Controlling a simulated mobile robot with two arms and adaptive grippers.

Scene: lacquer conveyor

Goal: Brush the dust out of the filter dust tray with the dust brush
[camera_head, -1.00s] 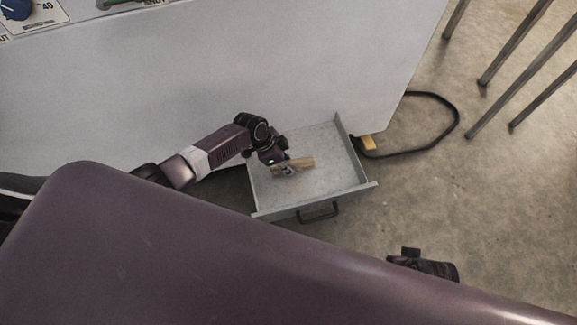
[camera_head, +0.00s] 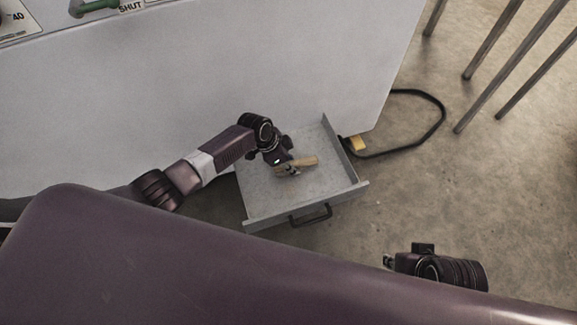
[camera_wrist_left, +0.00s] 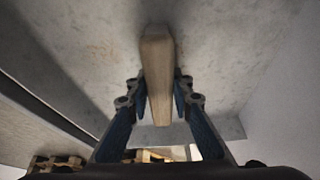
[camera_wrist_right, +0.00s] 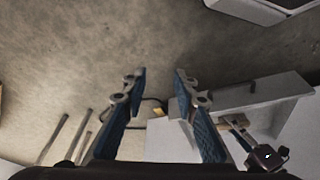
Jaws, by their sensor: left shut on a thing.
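The filter dust tray (camera_head: 332,188) is a grey open drawer pulled out from the white cabinet, with a black front handle. It also shows in the right wrist view (camera_wrist_right: 262,92). My left gripper (camera_head: 285,169) is inside the tray, shut on the wooden dust brush (camera_head: 305,161). In the left wrist view the pale wooden handle (camera_wrist_left: 157,75) lies between the fingers. The bristles are mostly hidden, and I cannot tell whether they touch the floor. Faint blotches show on the tray floor; dust is not clear. My right gripper (camera_wrist_right: 158,85) is open and empty, in front of the tray.
The white cabinet (camera_head: 220,70) stands behind the tray. A black cable (camera_head: 440,110) loops on the concrete floor beside a yellow piece (camera_head: 357,143). Metal legs (camera_head: 490,45) stand at the upper right.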

